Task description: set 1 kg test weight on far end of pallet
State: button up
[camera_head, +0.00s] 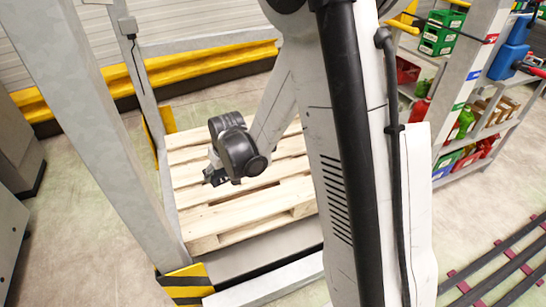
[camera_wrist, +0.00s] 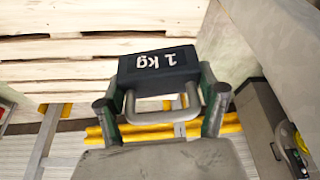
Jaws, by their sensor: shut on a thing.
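The 1 kg test weight (camera_wrist: 158,64) is a dark block with a white "1 kg" label and a grey handle. My gripper (camera_wrist: 162,92) is shut on it, with one finger at each side. In the head view my gripper (camera_head: 214,176) hangs over the left part of the light wooden pallet (camera_head: 245,208), whose slats also show in the wrist view (camera_wrist: 60,48). The weight is small and dark there and mostly hidden by my wrist. I cannot tell how high it is above the slats. My arm covers the pallet's right side.
A grey frame post (camera_head: 112,130) stands close to the pallet's left side, with a striped foot (camera_head: 186,285). A yellow barrier (camera_head: 185,66) runs behind. A shelf rack (camera_head: 480,140) with crates and bottles is at right. The visible pallet slats look bare.

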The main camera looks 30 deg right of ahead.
jog(key=w+a+f+n+b, duration=0.1)
jog(key=w+f+b, duration=0.2)
jog(key=f+b, duration=0.75)
jog(key=w+f+n+b, duration=0.15)
jog(key=f+b, duration=0.45)
jog(key=f, duration=1)
jog(key=b, duration=0.3)
send_over(220, 209)
jog(key=s, duration=0.1)
jog(key=shift+y, duration=0.4)
jog(key=f, duration=0.7)
jog(key=shift+s+d+f, duration=0.15)
jog(key=shift+s+d, duration=0.05)
jog(key=shift+d, duration=0.05)
jog(key=shift+f+b, duration=0.95)
jog(key=shift+f, duration=1)
jog(key=shift+f, duration=0.1)
jog(key=o, duration=1.9)
